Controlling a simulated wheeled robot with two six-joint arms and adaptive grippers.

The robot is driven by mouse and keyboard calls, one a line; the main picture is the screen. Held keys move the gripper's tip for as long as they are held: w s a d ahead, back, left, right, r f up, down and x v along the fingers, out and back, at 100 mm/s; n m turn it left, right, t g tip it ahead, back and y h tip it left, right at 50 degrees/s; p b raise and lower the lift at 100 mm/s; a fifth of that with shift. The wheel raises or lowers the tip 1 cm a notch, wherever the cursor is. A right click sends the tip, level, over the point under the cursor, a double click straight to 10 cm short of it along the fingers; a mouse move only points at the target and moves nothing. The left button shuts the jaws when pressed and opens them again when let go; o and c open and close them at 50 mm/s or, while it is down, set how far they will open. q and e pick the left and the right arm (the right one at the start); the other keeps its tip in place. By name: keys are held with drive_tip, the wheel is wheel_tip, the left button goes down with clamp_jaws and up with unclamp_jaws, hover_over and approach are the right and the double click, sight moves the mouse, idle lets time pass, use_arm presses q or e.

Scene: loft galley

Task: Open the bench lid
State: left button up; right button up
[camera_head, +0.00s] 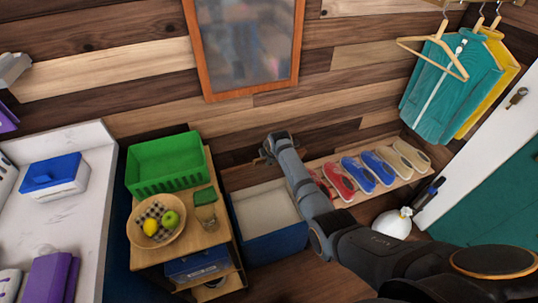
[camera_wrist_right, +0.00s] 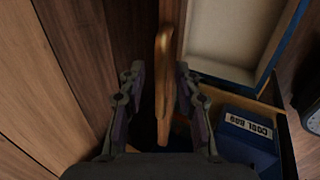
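The bench is a blue box (camera_head: 272,247) with a pale inside, standing against the plank wall; its top is uncovered. Its wooden lid (camera_head: 240,178) stands raised at the back, near the wall. In the right wrist view the lid (camera_wrist_right: 163,85) shows edge-on, and part of the bench's pale inside (camera_wrist_right: 228,38) lies to its right. My right gripper (camera_head: 268,150) is at the upper part of the lid. Its fingers (camera_wrist_right: 160,100) are apart on either side of the lid edge, with visible gaps. My left gripper is not in view.
A wooden cart (camera_head: 222,237) with a green crate (camera_head: 165,165), a fruit bowl (camera_head: 157,222) and a glass stands left of the bench. A shoe shelf (camera_head: 368,190) is to the right. A blue box marked COOL BAG (camera_wrist_right: 245,135) shows in the wrist view.

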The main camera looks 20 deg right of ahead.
drive_tip(key=v, duration=1.2)
drive_tip(key=shift+w, duration=0.1)
drive_tip(key=s+d+f+m+g, duration=0.1)
drive_tip(key=s+f+m, duration=0.3)
drive_tip(key=s+f, duration=0.75)
drive_tip(key=s+d+f+m+g, duration=0.15)
drive_tip(key=s+f+m, duration=0.25)
drive_tip(key=f, duration=1.4)
drive_tip(key=s+d+f+m, duration=0.1)
drive_tip(key=s+f+m, duration=0.2)
drive_tip(key=s, duration=0.9)
drive_tip(key=s+d+f+m+g, duration=0.1)
drive_tip(key=s+d+f+m, duration=0.1)
drive_tip(key=s+f, duration=0.6)
drive_tip(key=s+d+f+m+g+h, duration=0.1)
drive_tip(key=s+f+m, duration=0.4)
drive_tip(key=s, duration=1.2)
drive_tip(key=shift+d+f, duration=0.55)
drive_tip(key=shift+f, duration=0.15)
